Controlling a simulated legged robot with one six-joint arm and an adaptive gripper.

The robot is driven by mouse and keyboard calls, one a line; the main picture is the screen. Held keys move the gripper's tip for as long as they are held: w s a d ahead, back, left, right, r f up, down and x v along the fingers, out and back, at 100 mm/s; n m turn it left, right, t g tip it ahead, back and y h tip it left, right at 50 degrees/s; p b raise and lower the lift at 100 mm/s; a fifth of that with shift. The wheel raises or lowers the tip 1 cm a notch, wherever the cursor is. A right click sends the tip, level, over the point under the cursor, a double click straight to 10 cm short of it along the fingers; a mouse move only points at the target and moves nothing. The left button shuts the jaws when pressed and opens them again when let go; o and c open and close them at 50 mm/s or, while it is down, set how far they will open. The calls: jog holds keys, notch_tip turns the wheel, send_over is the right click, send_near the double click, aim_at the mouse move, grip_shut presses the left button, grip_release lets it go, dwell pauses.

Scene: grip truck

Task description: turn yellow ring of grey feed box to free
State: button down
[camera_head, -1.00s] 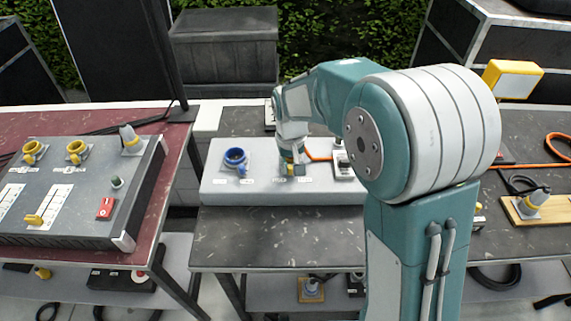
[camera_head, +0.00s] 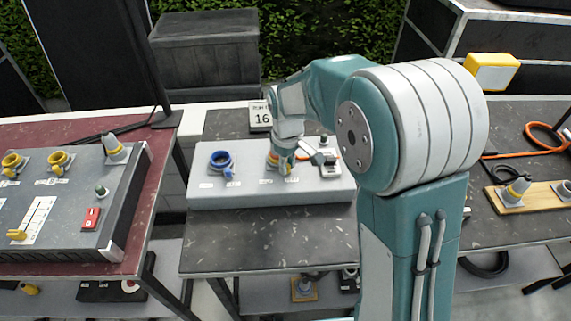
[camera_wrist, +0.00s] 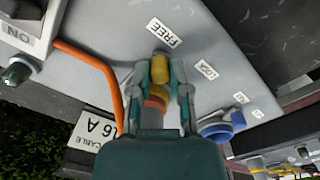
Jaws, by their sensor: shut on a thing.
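The grey feed box (camera_head: 225,193) stands on the middle table, and its grey top (camera_wrist: 205,35) fills much of the wrist view. The yellow ring (camera_wrist: 160,70) sits between the fingers of my gripper (camera_wrist: 158,82), which is shut on it. The ring's yellow end points towards the FREE label (camera_wrist: 165,32). The LOCK label (camera_wrist: 207,70) lies to the right. In the head view my gripper (camera_head: 285,166) is down at the box, with a little yellow (camera_head: 272,160) showing beside it. The fingers hide part of the ring and the plug under it.
A blue socket (camera_head: 221,161) is left of my gripper on the same box. An orange cable (camera_wrist: 95,70) runs close by my fingers, towards a switch unit (camera_wrist: 25,35). A "16 A" cable sign (camera_wrist: 92,130) stands behind.

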dwell(0.3)
jog(key=c, duration=0.6)
grip_release()
jog(key=shift+f, duration=0.1)
notch_tip(320, 180, up, 12)
jog(key=shift+w+f, duration=0.1)
jog(key=s+d+r+m+t, duration=0.1)
jog(key=s+d+m+t, duration=0.1)
jog(key=s, duration=0.5)
jog(key=s+d+r+m+t, duration=0.1)
jog(key=s+d+m, duration=0.3)
jog(key=s, duration=0.4)
jog(key=s+d+r+m+t, duration=0.2)
jog(key=s+d, duration=0.3)
jog(key=s, duration=0.3)
jog(key=shift+d+m+t, duration=0.1)
jog(key=shift+m+t, duration=0.2)
jog(key=shift+m, duration=0.1)
